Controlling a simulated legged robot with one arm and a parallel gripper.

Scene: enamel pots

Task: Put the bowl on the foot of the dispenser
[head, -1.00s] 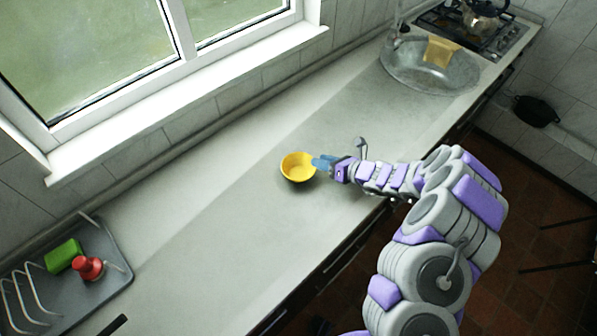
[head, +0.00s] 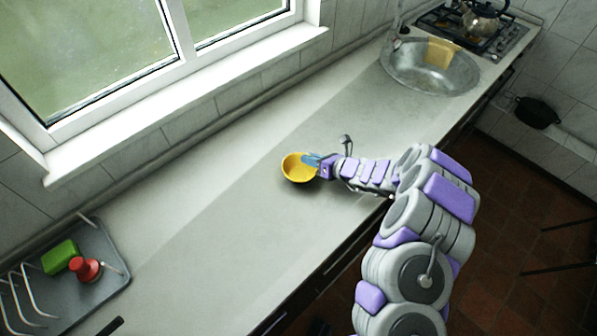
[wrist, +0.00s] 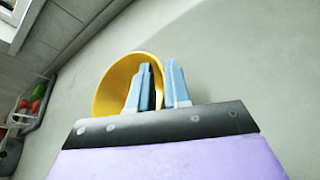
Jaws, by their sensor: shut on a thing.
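The yellow bowl (head: 297,170) is over the middle of the grey counter, at the end of my arm. My gripper (head: 312,160) is shut on the bowl's right-hand rim. In the wrist view the bowl (wrist: 112,88) looks tilted, and one blue finger of my gripper (wrist: 158,85) is inside the rim and the other outside. A dark shadow lies close under the bowl; I cannot tell whether it is clear of the counter. I cannot make out a dispenser or its foot in either view.
A grey dish rack tray (head: 112,262) at lower left holds a green block (head: 60,257) and a red item (head: 85,269). A round metal sink (head: 425,78) with a yellow cloth (head: 441,52) and a stove (head: 490,40) are at upper right. The counter (head: 215,225) between is clear.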

